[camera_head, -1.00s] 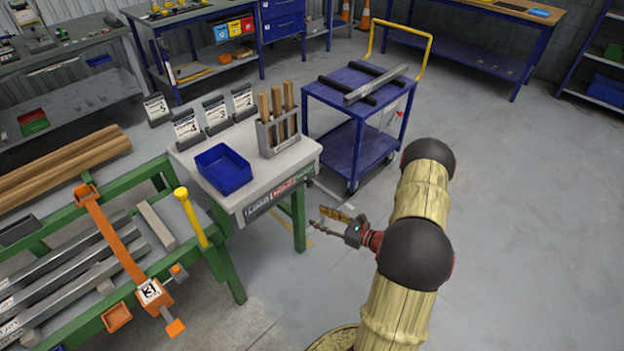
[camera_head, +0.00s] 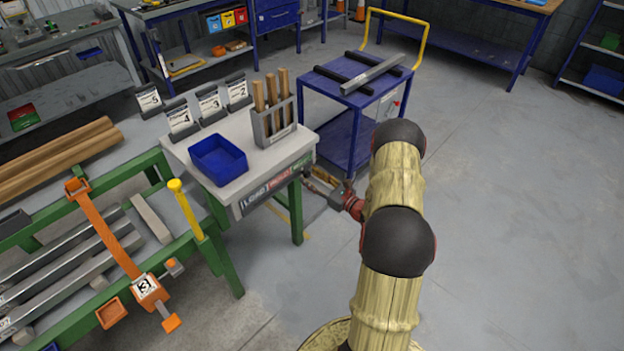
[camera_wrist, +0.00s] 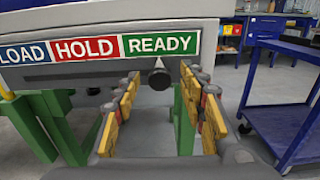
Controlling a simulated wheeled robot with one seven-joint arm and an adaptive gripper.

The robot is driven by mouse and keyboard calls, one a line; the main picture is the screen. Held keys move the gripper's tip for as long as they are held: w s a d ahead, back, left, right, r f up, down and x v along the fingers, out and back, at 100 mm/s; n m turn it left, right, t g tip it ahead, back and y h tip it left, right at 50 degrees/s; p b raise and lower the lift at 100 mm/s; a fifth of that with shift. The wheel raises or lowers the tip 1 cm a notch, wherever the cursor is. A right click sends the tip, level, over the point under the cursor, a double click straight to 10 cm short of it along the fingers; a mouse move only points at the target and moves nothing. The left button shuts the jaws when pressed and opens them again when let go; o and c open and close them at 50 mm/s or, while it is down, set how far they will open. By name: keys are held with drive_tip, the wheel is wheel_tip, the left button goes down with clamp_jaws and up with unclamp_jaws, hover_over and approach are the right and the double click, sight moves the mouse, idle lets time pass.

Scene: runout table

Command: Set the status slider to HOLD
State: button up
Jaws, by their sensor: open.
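The status strip (camera_wrist: 88,48) on the small table's front edge reads LOAD, HOLD and READY in the wrist view. It also shows at a slant in the head view (camera_head: 281,183). The slider's round black knob (camera_wrist: 160,76) is below the READY field, on a dark slot under the labels. My gripper (camera_wrist: 161,84) is open, its yellow-padded fingers to the left and right of the knob. I cannot tell how deep the knob is between them. In the head view my gripper (camera_head: 318,184) is close to the table's front right corner, its fingertips hard to make out.
The small table (camera_head: 220,137) carries a blue bin (camera_head: 219,160), a holder (camera_head: 272,127) with wooden handles and several numbered cards. A blue cart (camera_head: 340,138) stands close on the right. The green rack (camera_head: 226,264) is on the left. Floor at right is clear.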

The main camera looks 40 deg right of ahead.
drive_tip(key=c, duration=0.3)
drive_tip(key=c, duration=0.8)
idle(0.3)
